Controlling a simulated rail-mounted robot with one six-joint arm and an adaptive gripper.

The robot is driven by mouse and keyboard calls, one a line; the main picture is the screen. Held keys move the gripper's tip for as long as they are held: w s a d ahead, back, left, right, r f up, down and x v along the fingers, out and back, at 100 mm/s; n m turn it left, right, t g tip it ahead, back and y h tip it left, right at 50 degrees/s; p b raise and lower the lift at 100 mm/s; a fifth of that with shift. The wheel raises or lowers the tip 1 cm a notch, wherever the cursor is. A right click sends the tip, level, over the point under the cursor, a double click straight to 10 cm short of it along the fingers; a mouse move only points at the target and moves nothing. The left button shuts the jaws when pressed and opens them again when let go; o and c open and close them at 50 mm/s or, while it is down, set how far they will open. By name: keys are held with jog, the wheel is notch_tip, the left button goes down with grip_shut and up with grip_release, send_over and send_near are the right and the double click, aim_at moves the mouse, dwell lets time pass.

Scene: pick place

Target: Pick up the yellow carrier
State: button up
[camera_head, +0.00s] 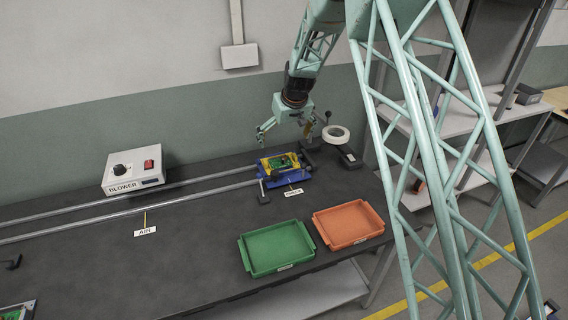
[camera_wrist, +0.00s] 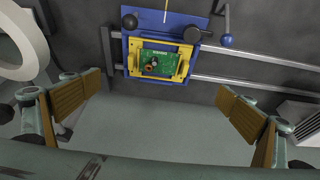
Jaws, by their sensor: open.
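The yellow carrier (camera_head: 268,165) sits on a blue fixture (camera_head: 298,180) at the end of two rails on the dark bench. It holds a green circuit board (camera_wrist: 158,64). In the wrist view the carrier (camera_wrist: 131,56) shows yellow edges around the board, inside the blue fixture. My gripper (camera_head: 290,134) is open and empty, above and behind the carrier. In the wrist view its two fingers (camera_wrist: 160,105) are spread wide, with the carrier between and beyond them, apart from both.
Two metal rails (camera_head: 130,204) run left from the fixture. A blower box (camera_head: 133,171) stands behind them. A tape roll (camera_head: 336,134) is right of my gripper. Empty green (camera_head: 274,250) and orange (camera_head: 348,225) trays lie at the bench's front. Small labels stand near the rails.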

jog(key=shift+w+f, duration=0.15)
jog(key=shift+f, duration=0.05)
jog(key=shift+f, duration=0.15)
send_near(280, 161)
jog(key=shift+a+f, duration=0.25)
jog(key=shift+f, duration=0.4)
dwell(0.3)
jog(key=shift+w+f, duration=0.1)
dwell(0.3)
jog(key=shift+b+x, duration=0.45)
jog(key=shift+x, duration=1.95)
jog(key=shift+w, duration=0.15)
jog(key=c, duration=0.8)
